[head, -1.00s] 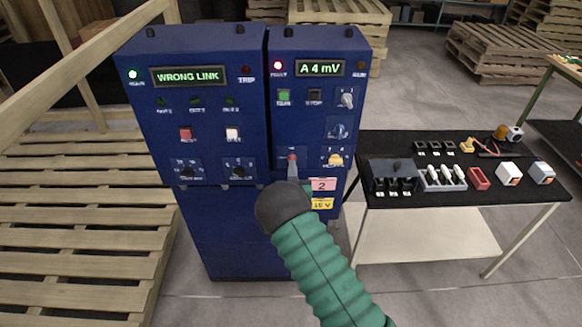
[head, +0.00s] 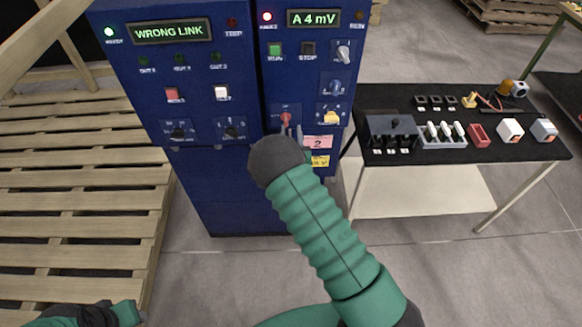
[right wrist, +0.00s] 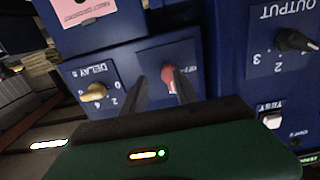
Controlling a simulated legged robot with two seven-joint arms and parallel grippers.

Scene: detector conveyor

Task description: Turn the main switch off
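The main switch appears to be the red knob (head: 286,118) low on the right blue cabinet (head: 300,80). It also shows in the right wrist view (right wrist: 168,79), with the upper part of its small plate in shadow. My right gripper (head: 291,131) is at the knob, its dark fingers pointing at the panel. In the right wrist view the right gripper (right wrist: 158,77) is open, one finger on each side of the knob, the right finger closer. I cannot tell whether either touches it. Part of my left arm (head: 110,315) shows at the bottom left; its fingers are not clear.
A yellow delay knob (head: 332,117) sits right of the red knob; a pink label (head: 318,142) is below. The left cabinet display (head: 170,31) reads "WRONG LINK". A black table (head: 375,98) with small parts stands at right, a wooden pallet (head: 80,190) at left.

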